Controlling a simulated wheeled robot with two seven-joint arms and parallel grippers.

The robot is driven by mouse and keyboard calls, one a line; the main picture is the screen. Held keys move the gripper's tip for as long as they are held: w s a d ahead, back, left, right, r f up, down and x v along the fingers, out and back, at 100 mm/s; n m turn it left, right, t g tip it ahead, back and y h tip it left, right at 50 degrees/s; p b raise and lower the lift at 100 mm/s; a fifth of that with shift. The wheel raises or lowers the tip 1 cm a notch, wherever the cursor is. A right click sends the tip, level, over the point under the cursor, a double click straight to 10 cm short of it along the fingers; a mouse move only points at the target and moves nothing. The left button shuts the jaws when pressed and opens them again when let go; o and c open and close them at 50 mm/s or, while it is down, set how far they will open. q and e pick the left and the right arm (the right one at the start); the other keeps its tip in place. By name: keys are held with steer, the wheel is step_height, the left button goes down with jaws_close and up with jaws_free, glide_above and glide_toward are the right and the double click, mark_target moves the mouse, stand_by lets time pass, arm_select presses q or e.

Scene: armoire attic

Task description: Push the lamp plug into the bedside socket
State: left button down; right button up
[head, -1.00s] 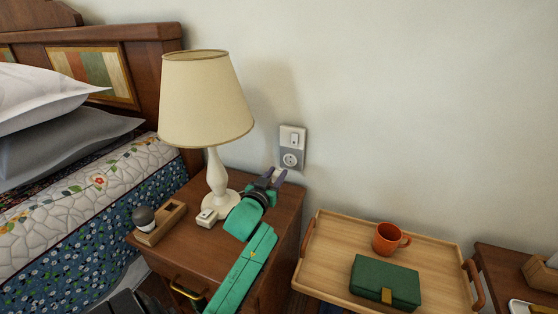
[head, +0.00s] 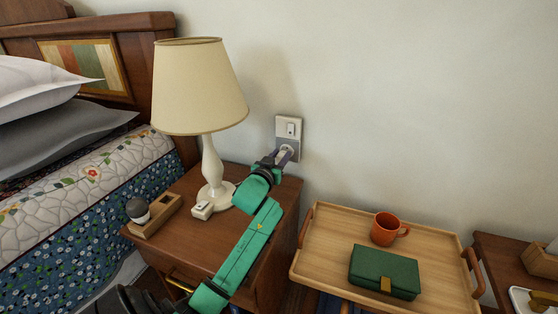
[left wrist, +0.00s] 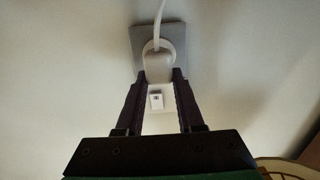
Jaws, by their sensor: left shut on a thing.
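The bedside socket is a grey plate (head: 294,143) on the wall, below a white switch plate (head: 289,127), just behind the nightstand. My left gripper (head: 284,157) reaches up to it, shut on the pale lamp plug. In the left wrist view the plug (left wrist: 158,62) sits between my fingertips (left wrist: 159,76), in front of the grey socket plate (left wrist: 133,45), with a white cord leading from it. The plug is lined up over the socket face; how deep its pins sit is hidden. The lamp (head: 200,88) stands upright on the nightstand. My right gripper is out of view.
The nightstand (head: 283,200) also holds a wooden holder (head: 158,216) and a small white box (head: 202,210). A wooden tray (head: 330,228) with an orange mug (head: 386,229) and green case (head: 384,270) stands right. The wall around the socket is clear.

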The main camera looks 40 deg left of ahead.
arm_select(q)
steer(key=shift+p, duration=0.35)
stand_by(0.4)
steer(key=shift+w+a, duration=0.2)
steer(key=shift+w, duration=0.35)
stand_by(0.5)
steer(key=shift+p, duration=0.35)
steer(key=shift+w+a, duration=0.1)
steer(key=shift+w, duration=0.15)
stand_by(0.9)
steer(key=shift+r+p, duration=0.1)
steer(key=shift+p, duration=0.35)
steer(key=shift+w+a, duration=0.1)
steer(key=shift+w, duration=0.25)
stand_by(1.0)
steer(key=shift+p, duration=0.35)
stand_by(0.3)
steer(key=shift+w, duration=0.2)
stand_by(0.6)
